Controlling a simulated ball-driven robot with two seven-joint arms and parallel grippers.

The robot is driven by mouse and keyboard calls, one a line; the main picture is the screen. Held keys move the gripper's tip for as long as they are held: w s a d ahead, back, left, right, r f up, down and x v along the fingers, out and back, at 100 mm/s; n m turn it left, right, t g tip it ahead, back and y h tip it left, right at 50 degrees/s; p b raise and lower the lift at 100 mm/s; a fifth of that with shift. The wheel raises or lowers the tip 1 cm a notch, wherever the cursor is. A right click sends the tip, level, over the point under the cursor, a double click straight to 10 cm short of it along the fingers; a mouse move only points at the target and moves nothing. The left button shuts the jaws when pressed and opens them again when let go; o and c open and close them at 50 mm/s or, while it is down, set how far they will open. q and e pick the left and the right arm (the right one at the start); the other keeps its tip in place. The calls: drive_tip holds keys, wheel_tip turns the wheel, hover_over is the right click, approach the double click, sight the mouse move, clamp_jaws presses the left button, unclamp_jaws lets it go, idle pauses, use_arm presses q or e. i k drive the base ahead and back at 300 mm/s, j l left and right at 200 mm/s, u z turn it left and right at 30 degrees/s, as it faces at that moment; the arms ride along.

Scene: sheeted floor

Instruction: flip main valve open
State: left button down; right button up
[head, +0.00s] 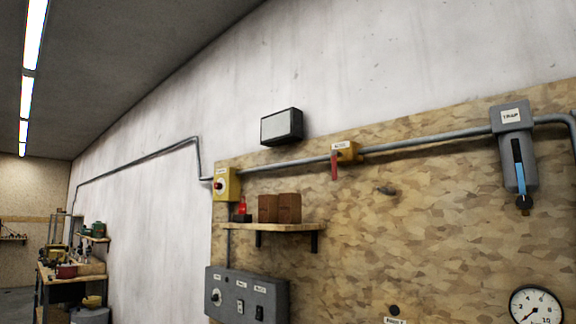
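A yellow valve (348,152) sits on the grey pipe along the wall, with a small pale label whose words are too small to read. Its red lever (334,166) hangs straight down, across the pipe's line. I take this to be the main valve, but cannot confirm it from the label. Neither of my grippers is in view, and nothing touches the lever.
The grey pipe (430,138) runs from a yellow box (227,184) with a red knob to a grey trap (516,160). A wooden shelf (290,228) with brown boxes juts out below. A grey switch panel (247,296) and a gauge (537,305) are lower.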

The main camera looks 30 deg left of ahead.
sight(334, 153)
drive_tip(key=u, duration=0.6)
drive_tip(key=i+j+u, duration=0.2)
drive_tip(key=i, duration=0.4)
drive_tip(key=i+j+u, duration=0.2)
drive_tip(key=i, duration=0.4)
